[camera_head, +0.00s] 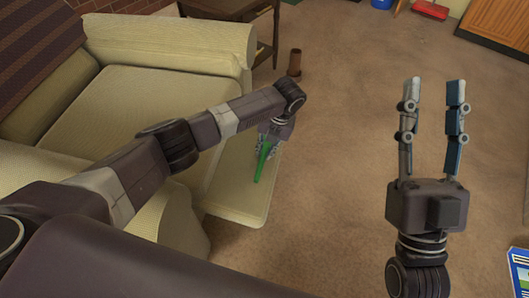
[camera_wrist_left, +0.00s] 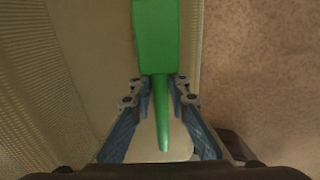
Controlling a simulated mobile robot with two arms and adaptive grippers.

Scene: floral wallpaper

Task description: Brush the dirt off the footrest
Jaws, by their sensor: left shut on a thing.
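The footrest (camera_head: 238,197) is the pale yellow padded panel extending from the front of a recliner (camera_head: 150,105); it also shows in the left wrist view (camera_wrist_left: 95,50). My left gripper (camera_head: 266,148) is over the footrest, shut on a green brush (camera_head: 262,165). In the left wrist view, the fingers (camera_wrist_left: 162,82) pinch the brush's tapered handle, and its wide green block (camera_wrist_left: 155,38) points away over the footrest. I cannot tell whether the brush touches the surface. No dirt can be made out. My right gripper (camera_head: 434,88) is open and empty above the carpet.
A dark wooden side table (camera_head: 235,25) stands behind the recliner, with a brown cylinder (camera_head: 295,62) on the floor beside it. A red object (camera_head: 430,9) and a wooden cabinet (camera_head: 500,28) are at the back right. Carpet right of the footrest is clear.

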